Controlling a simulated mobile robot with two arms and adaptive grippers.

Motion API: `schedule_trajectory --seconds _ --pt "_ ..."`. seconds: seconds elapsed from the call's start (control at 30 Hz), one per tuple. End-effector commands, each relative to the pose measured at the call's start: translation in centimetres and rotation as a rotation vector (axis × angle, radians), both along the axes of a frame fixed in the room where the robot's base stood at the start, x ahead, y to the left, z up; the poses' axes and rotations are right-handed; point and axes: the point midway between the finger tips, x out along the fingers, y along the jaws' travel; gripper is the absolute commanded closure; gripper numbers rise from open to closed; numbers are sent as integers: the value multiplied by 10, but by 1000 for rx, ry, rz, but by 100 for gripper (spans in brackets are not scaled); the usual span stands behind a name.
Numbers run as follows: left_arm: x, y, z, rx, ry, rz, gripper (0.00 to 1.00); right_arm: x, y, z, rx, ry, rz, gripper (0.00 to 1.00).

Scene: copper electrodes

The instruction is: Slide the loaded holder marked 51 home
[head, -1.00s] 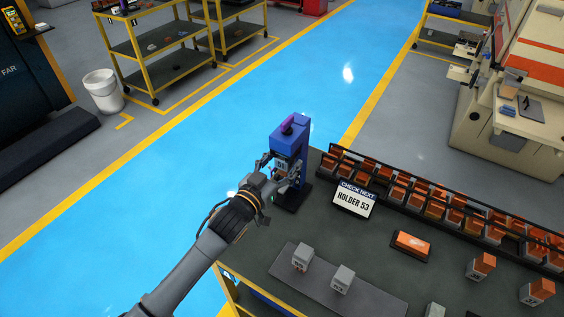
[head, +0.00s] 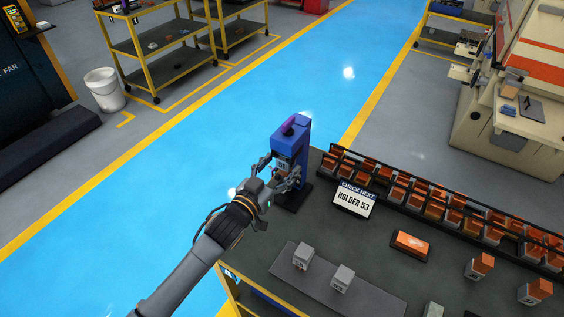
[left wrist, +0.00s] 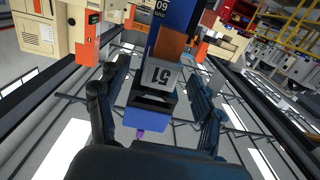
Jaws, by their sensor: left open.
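The holder marked 51 (left wrist: 162,76) is a grey block with an orange-brown electrode (left wrist: 168,42) on it. It sits at the blue upright station (head: 291,134), which also shows in the left wrist view (left wrist: 178,22). In the head view, the holder (head: 283,163) is small and partly covered by my gripper. My left gripper (head: 279,171) is open, with one finger on each side of the holder. In the left wrist view, the gripper (left wrist: 157,80) shows gaps between its fingers and the block. How deep the holder sits is hard to tell. My right gripper is not in view.
A sign (head: 354,199) reading "HOLDER 53" stands right of the station. Two grey holders (head: 303,257) (head: 342,278) stand on a grey mat (head: 321,288). A black rack (head: 440,208) of orange electrodes lines the table's back edge. An orange-topped block (head: 410,243) lies mid-table.

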Motion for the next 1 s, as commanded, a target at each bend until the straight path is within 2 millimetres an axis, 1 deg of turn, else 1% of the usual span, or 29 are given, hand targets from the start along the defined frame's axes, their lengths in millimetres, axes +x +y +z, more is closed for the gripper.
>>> schedule_trajectory --seconds 0.1,1.0 --pt "-6 4 1 1 1 0 33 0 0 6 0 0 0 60" --pt "-43 28 3 1 1 0 33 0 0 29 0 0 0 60"
